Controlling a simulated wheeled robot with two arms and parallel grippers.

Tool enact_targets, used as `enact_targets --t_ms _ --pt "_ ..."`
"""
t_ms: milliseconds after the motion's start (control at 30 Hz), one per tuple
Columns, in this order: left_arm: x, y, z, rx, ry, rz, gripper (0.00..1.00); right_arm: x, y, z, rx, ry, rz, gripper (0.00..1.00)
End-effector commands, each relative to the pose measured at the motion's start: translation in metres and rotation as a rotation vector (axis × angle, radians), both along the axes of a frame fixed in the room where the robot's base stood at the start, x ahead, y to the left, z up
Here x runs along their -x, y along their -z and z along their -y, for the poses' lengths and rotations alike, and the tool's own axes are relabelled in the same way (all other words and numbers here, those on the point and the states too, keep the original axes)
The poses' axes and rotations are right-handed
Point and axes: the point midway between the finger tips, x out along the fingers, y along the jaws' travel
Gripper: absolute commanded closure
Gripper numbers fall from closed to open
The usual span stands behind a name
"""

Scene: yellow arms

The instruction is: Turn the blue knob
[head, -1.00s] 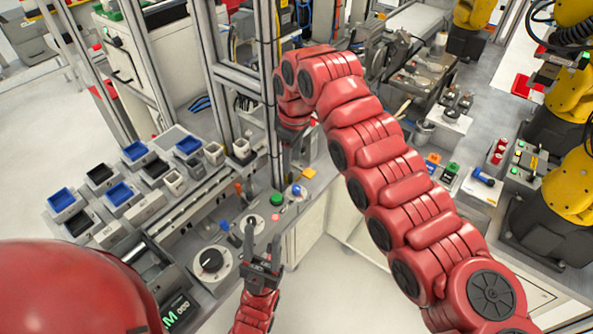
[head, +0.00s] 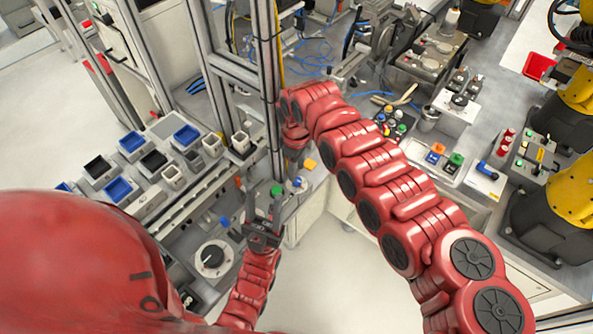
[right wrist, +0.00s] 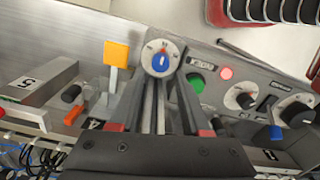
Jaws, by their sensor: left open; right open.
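The blue knob (right wrist: 160,61) sits on a round white dial with a white pointer mark, at the top middle of the right wrist view. In the head view it is a small blue spot (head: 298,182) below my right wrist. My right gripper (right wrist: 163,84) is open, its two fingers reaching toward the dial from below in its wrist view. The fingertips are close to the dial's lower edge; contact cannot be told. In the head view the right fingers are mostly hidden. My left gripper (head: 263,213) is open and empty, above the panel left of the blue knob.
A yellow square piece (right wrist: 117,53) stands left of the knob. A large black dial (head: 213,257) is near my left gripper.

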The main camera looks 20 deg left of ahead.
Motion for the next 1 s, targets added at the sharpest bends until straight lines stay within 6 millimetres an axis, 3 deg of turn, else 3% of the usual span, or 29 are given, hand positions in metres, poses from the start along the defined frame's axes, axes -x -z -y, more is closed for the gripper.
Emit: enact_targets --t_ms 100,300,667,900,1000 --pt "0.0 -0.007 0.0 0.0 0.0 0.0 0.5 0.003 0.022 -0.002 0.0 -0.004 -0.004 0.53" --pt "0.0 -0.008 0.0 0.0 0.0 0.0 0.5 0.001 0.04 -0.001 0.0 -0.001 -0.001 0.53" --pt "0.0 -0.008 0.0 0.0 0.0 0.0 0.5 0.0 0.044 0.0 0.0 -0.001 0.0 0.53" --pt "0.0 -0.008 0.0 0.0 0.0 0.0 0.5 0.0 0.044 0.0 0.0 -0.001 0.0 0.96" --pt "0.0 -0.008 0.0 0.0 0.0 0.0 0.5 0.0 0.044 0.0 0.0 -0.001 0.0 1.0"
